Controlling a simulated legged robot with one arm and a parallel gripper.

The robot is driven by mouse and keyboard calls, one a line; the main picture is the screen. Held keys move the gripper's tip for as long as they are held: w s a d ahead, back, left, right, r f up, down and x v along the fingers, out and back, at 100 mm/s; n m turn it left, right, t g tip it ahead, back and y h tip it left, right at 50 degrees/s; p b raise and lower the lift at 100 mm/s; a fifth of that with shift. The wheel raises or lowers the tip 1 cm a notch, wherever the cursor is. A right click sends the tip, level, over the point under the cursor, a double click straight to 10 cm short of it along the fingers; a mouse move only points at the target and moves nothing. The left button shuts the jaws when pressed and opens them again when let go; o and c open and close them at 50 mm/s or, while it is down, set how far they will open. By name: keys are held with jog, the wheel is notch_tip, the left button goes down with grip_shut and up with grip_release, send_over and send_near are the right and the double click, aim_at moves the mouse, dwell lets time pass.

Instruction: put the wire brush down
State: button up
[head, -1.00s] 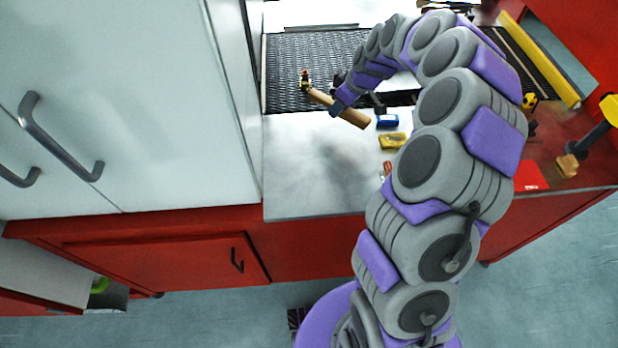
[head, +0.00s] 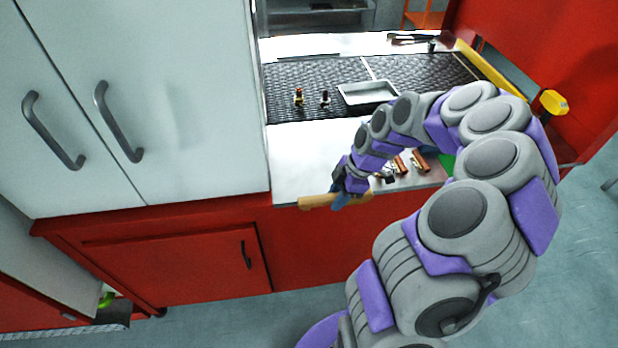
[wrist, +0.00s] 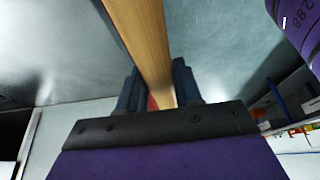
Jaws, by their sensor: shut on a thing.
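My gripper (head: 343,194) is shut on the wire brush (head: 316,201), a long pale wooden piece. In the head view the brush lies crosswise at the front edge of the light counter (head: 300,160), with an end sticking out on each side of the gripper. I cannot tell whether it touches the counter. In the wrist view the brush's wood (wrist: 143,40) runs up between the two dark fingers of my gripper (wrist: 157,92). No bristles can be made out.
A black mesh belt (head: 285,75) crosses behind the counter, bearing two small fittings (head: 298,97) and a metal tray (head: 345,100). Small brown pieces (head: 418,160) lie right of the gripper. The counter's left part is clear. White cabinets (head: 190,100) stand at left.

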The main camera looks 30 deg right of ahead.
jog(key=b, duration=0.2)
send_over(313, 175)
jog(key=s+d, duration=0.1)
jog(key=shift+s+f, duration=0.2)
jog(key=shift+f, duration=0.6)
jog(key=shift+w+d, duration=0.15)
jog(key=shift+w, duration=0.25)
jog(key=shift+f+b, duration=0.5)
jog(key=shift+f, duration=1.35)
jog(key=o, duration=1)
jog(key=shift+r, duration=0.1)
jog(key=shift+r, duration=0.1)
